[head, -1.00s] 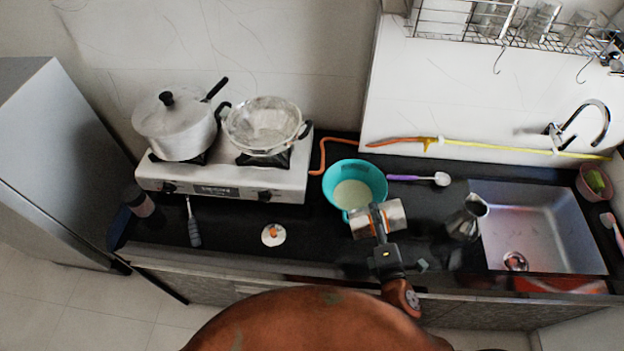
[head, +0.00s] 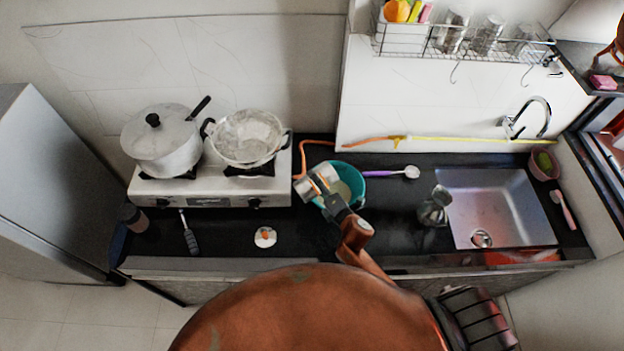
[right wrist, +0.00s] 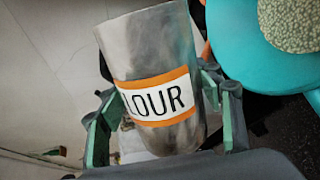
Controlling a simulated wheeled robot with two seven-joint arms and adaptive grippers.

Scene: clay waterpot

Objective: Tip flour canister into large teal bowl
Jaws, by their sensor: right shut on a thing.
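The flour canister (head: 318,181) is a silver cylinder with orange bands. In the right wrist view the canister (right wrist: 155,50) shows a white label reading "LOUR". My right gripper (head: 329,193) is shut around its side; its fingers (right wrist: 165,115) flank the canister in the wrist view. The canister is tilted at the left front side of the large teal bowl (head: 363,173), overlapping its rim in the head view. The bowl (right wrist: 235,50) holds pale, grainy content (right wrist: 292,22). I cannot tell whether anything is flowing out. My left gripper is out of view.
A white lid with an orange knob (head: 265,237) lies on the dark counter. A purple-handled brush (head: 400,173), a metal pitcher (head: 434,208) and the sink (head: 500,205) are to the right.

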